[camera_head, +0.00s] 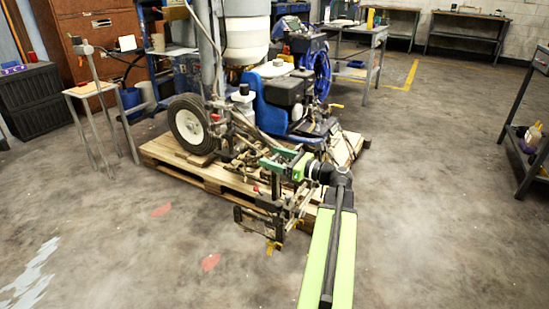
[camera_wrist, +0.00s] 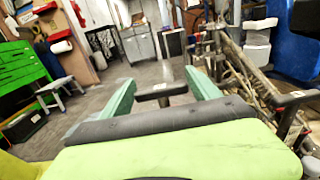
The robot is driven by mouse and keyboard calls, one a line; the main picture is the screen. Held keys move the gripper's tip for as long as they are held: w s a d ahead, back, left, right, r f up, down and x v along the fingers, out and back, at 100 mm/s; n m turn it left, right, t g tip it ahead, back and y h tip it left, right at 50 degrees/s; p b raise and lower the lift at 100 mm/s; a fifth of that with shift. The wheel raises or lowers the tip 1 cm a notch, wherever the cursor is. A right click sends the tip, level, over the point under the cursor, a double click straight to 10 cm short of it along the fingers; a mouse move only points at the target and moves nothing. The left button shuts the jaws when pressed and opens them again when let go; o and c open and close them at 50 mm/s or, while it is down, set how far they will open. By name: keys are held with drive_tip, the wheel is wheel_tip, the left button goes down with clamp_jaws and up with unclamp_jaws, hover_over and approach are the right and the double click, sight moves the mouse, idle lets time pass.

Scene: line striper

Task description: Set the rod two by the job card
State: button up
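The line striper (camera_head: 290,92), with its blue body, black engine and pale wheel (camera_head: 189,124), stands on a wooden pallet. My gripper (camera_head: 277,164) is at the front of the machine, beside its metal rods and brackets. In the wrist view my gripper's two green fingers (camera_wrist: 159,77) are spread apart. A dark T-shaped handle (camera_wrist: 163,92) shows between them, and I see space on both sides of it. I cannot tell which rod is rod two. A small white card (camera_head: 127,42) stands at the back left; its writing is too small to read.
The wooden pallet (camera_head: 215,177) lies under the machine. A small stand (camera_head: 90,89) is at left, beside a dark crate (camera_head: 36,100). A bench (camera_head: 360,32) and a shelf (camera_head: 530,150) stand behind and at right. The floor (camera_head: 430,190) at right is clear.

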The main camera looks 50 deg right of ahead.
clamp_jaws()
wheel_tip(320, 180, down, 6)
drive_tip(key=b, duration=0.6)
drive_tip(key=shift+f, duration=0.2)
drive_tip(key=shift+s, duration=0.1)
drive_tip(key=shift+o, duration=1.3)
unclamp_jaws()
drive_tip(key=shift+f, duration=0.1)
drive_tip(key=shift+o, duration=1.1)
drive_tip(key=v, duration=1.7)
drive_tip(key=shift+s, duration=0.15)
